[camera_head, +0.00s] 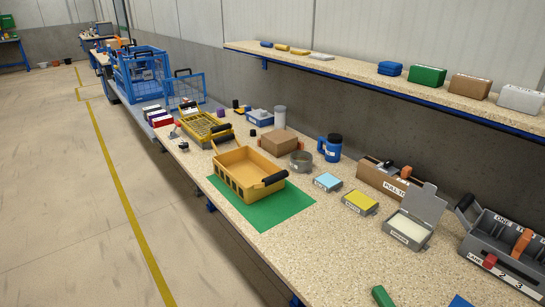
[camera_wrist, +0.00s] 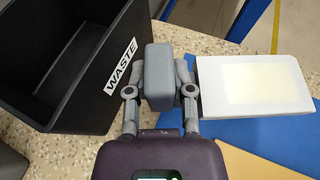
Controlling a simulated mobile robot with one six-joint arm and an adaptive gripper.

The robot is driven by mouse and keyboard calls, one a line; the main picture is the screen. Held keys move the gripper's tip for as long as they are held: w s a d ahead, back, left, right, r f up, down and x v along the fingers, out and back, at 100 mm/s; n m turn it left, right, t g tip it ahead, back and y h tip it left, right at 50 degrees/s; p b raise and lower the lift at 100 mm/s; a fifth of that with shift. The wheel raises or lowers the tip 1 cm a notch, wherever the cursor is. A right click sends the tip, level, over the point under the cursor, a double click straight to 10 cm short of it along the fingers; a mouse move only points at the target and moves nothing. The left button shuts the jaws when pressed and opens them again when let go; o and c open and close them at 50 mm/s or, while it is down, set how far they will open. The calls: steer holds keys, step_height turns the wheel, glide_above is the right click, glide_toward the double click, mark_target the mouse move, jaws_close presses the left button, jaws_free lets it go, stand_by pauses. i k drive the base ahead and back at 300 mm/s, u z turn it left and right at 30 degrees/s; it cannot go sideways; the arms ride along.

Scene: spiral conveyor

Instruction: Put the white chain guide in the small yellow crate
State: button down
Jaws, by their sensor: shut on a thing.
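My gripper (camera_wrist: 159,80) is shut on a grey block (camera_wrist: 159,65) with rounded edges, held between its two fingers in the wrist view. My gripper does not show in the head view. A yellow crate (camera_head: 229,185) with a black handle stands on a green mat (camera_head: 285,205) on the bench and looks empty inside. A second yellow crate (camera_head: 199,137) with a mesh-like inside stands behind it. No white chain guide can be made out for sure; the held block looks grey.
In the wrist view a black bin labelled WASTE (camera_wrist: 90,98) is at the left. A white slab (camera_wrist: 250,88) lies at the right by a blue surface (camera_wrist: 215,143). In the head view, small boxes, a blue jug (camera_head: 331,148) and a grey caddy (camera_head: 510,245) line the bench.

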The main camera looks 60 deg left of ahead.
mark_target(252, 182)
steer(key=z, duration=0.1)
steer(key=k, duration=0.9)
steer(key=u, duration=1.4)
steer(key=i, duration=1)
steer(key=z, duration=0.1)
